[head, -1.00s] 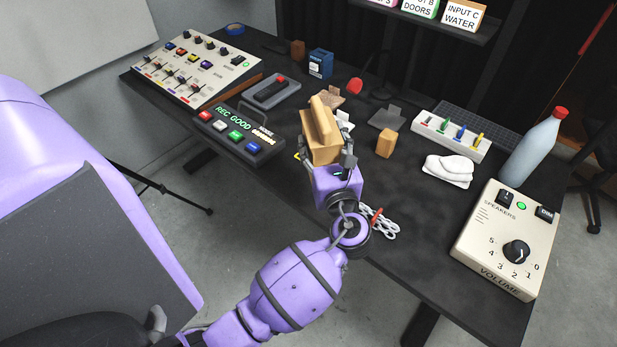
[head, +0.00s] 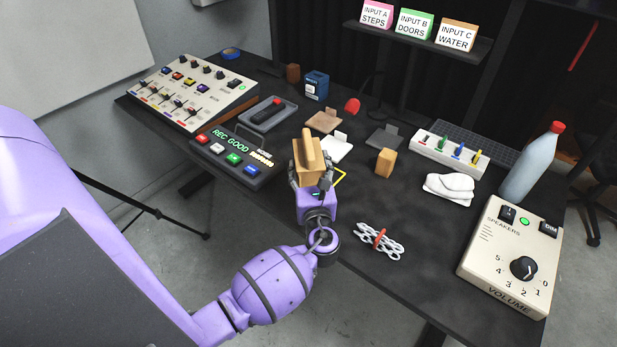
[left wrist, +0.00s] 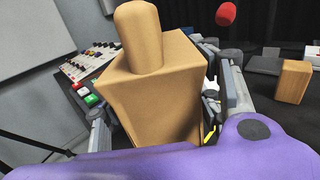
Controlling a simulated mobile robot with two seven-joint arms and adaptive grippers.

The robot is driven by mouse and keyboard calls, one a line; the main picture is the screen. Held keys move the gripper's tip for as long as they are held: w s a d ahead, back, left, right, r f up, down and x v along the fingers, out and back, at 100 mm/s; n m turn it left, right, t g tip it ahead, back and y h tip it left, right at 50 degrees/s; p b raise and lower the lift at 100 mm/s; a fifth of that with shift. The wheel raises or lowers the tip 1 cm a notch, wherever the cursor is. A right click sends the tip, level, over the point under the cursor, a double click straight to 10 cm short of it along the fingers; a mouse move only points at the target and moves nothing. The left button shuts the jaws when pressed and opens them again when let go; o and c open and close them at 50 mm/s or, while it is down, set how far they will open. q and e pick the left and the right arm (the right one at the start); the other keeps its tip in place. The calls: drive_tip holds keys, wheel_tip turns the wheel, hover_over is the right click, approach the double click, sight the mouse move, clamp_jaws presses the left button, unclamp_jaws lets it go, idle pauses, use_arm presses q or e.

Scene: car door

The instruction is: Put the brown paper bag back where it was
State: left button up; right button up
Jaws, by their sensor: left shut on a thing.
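The brown paper bag (head: 307,161) is a tan block with a thick rounded roll on top. My left gripper (head: 311,178) is shut on it, with fingers on both sides. The bag is upright over the front part of the dark table. In the left wrist view the bag (left wrist: 160,95) fills the middle, between the fingers. A yellow outline (head: 341,177) shows partly on the table just right of the bag; the bag and gripper hide the rest. I cannot tell whether the bag touches the table. My right gripper is not in view.
The REC GOOD button box (head: 232,153) is close on the left. A white card stand (head: 337,147) is just behind the bag, and a small wooden block (head: 386,162) is to its right. A bundled white cable (head: 380,240) lies at the front right. Dark table between cable and block is clear.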

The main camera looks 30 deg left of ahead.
use_arm(q)
drive_tip(key=shift+w+a+f, duration=0.4)
drive_tip(key=shift+f, duration=0.3)
drive_tip(key=f, duration=0.3)
drive_tip(key=shift+w+a+b, duration=0.15)
drive_tip(key=shift+a+b, duration=0.1)
drive_tip(key=shift+b, duration=0.05)
drive_tip(key=shift+f, duration=0.3)
drive_tip(key=shift+f, duration=0.1)
drive_tip(key=o, duration=1.2)
drive_tip(key=shift+c, duration=0.2)
